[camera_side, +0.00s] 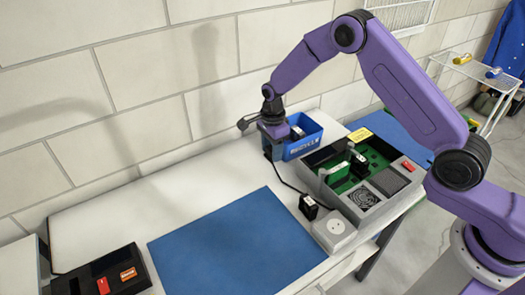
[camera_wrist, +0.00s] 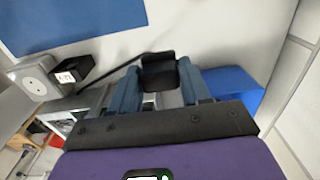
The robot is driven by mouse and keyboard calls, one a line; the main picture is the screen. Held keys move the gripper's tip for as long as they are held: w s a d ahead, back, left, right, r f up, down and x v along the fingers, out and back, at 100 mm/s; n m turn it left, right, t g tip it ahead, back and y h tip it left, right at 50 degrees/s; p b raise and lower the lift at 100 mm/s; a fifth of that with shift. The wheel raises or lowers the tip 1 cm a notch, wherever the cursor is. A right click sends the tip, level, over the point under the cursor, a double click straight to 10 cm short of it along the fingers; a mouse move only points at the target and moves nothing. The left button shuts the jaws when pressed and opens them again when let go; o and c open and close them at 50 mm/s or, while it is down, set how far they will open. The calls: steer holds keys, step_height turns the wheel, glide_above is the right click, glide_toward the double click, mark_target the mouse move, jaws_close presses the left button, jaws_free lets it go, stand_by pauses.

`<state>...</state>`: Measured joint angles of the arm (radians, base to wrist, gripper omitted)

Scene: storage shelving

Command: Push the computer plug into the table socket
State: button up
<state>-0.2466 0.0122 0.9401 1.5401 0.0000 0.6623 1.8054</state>
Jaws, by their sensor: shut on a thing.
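My gripper (camera_side: 272,148) is above the white table, in front of the blue bin. In the wrist view its fingers (camera_wrist: 160,88) are shut on a black plug (camera_wrist: 158,66), with a dark cable running from it. The cable leads to a small black block (camera_side: 308,207) with a white label, which also shows in the wrist view (camera_wrist: 70,73). The table socket (camera_side: 335,229), a pale grey box with a round face, stands beside that block; it also shows in the wrist view (camera_wrist: 34,82). The held plug is well apart from the socket, and its prongs cannot be made out.
A blue mat (camera_side: 235,243) lies on the table left of the socket. A blue bin (camera_side: 304,143) stands near the wall. A grey open case (camera_side: 375,213) with green boards is behind the socket. A black panel (camera_side: 105,275) is at the lower left.

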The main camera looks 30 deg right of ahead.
steer(key=s+d+r, duration=0.1)
steer(key=s+r, duration=0.2)
steer(key=s, duration=0.4)
steer(key=shift+d+r, duration=0.15)
steer(key=shift+d, duration=0.2)
steer(key=shift+s, duration=0.15)
glide_above(336, 227)
steer(key=f, duration=0.2)
steer(key=shift+r, duration=0.2)
steer(key=shift+f, duration=0.1)
stand_by(0.4)
steer(key=shift+f, duration=2.85)
steer(key=shift+f, duration=0.55)
stand_by(0.5)
steer(key=o, duration=1)
